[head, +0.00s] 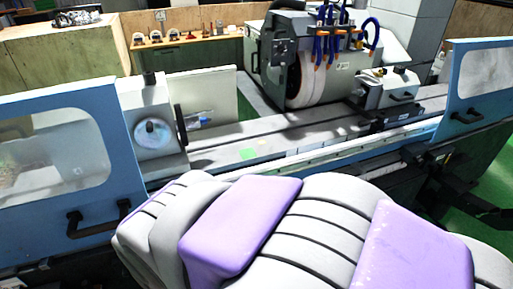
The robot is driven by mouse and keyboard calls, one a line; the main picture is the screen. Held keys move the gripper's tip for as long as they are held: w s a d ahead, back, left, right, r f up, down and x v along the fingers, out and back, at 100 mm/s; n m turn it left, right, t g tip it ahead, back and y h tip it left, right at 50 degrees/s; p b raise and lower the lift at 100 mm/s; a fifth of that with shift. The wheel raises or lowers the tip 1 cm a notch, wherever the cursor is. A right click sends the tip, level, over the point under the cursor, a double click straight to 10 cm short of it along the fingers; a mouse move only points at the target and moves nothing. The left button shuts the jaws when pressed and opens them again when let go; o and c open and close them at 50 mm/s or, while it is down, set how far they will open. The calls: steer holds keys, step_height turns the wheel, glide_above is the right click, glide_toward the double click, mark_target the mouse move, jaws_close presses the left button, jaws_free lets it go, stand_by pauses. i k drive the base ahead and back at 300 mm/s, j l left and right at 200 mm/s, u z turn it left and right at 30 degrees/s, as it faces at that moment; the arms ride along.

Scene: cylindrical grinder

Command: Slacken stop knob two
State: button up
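The cylindrical grinder stands ahead, with its long grey table (290,137) running across the view. Dark fittings (438,160) sit along the table's front edge at the right, with black bars and levers (455,195) below them. They are small and dark, so I cannot pick out stop knob two or tell whether it is tight. Part of the machine's front is hidden behind the grey and purple body in the foreground, which appears to be mine. I cannot make out my gripper in this view.
A blue door with a window and black handle (98,215) stands at the left; another blue door (484,85) stands at the right. The grinding wheel housing (300,60) is behind the table, and a workhead (150,125) is at its left. Green floor shows at the right.

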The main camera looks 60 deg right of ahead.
mark_target(418, 161)
steer(key=z, duration=3.3)
steer(key=i+l+u, duration=0.2)
steer(key=i+l, duration=0.15)
steer(key=i+l+u, duration=0.15)
steer(key=i+l, duration=0.3)
steer(key=i+l+u, duration=0.2)
steer(key=i+l, duration=0.25)
steer(key=i+l+u, duration=0.15)
steer(key=i+l, duration=0.25)
steer(key=l, duration=0.15)
steer(key=i+l+u, duration=0.2)
steer(key=l, duration=0.35)
steer(key=i, duration=0.1)
